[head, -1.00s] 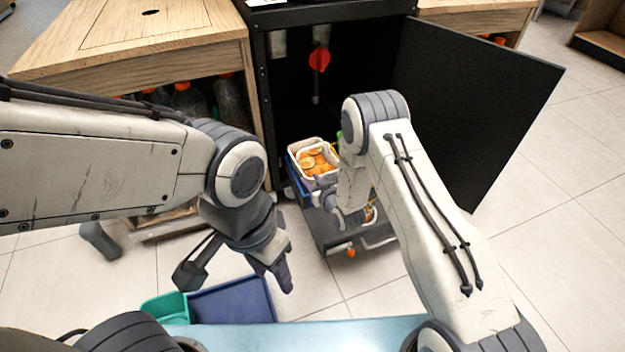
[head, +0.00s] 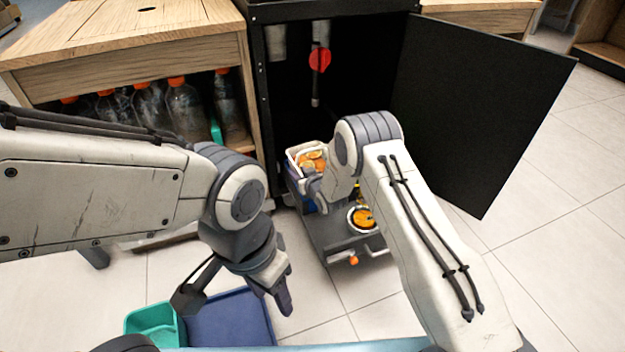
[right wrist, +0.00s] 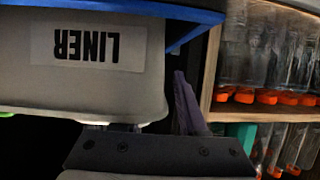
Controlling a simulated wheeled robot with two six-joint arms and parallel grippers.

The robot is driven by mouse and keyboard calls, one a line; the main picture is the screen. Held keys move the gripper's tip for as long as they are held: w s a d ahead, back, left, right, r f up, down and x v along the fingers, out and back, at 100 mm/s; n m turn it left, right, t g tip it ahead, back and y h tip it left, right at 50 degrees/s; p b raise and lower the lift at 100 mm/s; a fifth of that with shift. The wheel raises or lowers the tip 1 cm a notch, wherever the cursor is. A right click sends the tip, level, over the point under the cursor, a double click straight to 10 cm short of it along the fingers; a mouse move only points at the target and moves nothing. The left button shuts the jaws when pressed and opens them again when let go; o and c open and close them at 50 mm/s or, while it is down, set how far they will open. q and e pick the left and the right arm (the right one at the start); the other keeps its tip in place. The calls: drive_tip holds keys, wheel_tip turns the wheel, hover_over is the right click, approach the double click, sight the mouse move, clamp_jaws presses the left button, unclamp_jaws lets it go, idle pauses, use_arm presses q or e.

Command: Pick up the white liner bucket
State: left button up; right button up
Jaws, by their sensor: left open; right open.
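The white liner bucket (head: 291,153) holds orange pieces and sits at the left of the open black cabinet in the head view. In the right wrist view its grey-white wall with an upside-down LINER label (right wrist: 100,85) is close at the upper left. My right gripper (head: 314,187) is at the bucket's near right side, hiding part of it. In the right wrist view one purple finger of my right gripper (right wrist: 160,112) stands beside the bucket wall; the other finger is hard to see, and contact is unclear. My left gripper (head: 281,290) is open and empty, above the floor.
A blue bin (right wrist: 190,15) is by the bucket. A dark drawer base (head: 335,235) carries a round bowl of orange pieces (head: 362,219). The black door (head: 480,110) stands open at right. Bottles (head: 185,110) fill the left shelf. Teal (head: 150,322) and navy (head: 230,320) trays are below.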

clamp_jaws()
idle(1.3)
drive_tip(key=shift+r, duration=0.15)
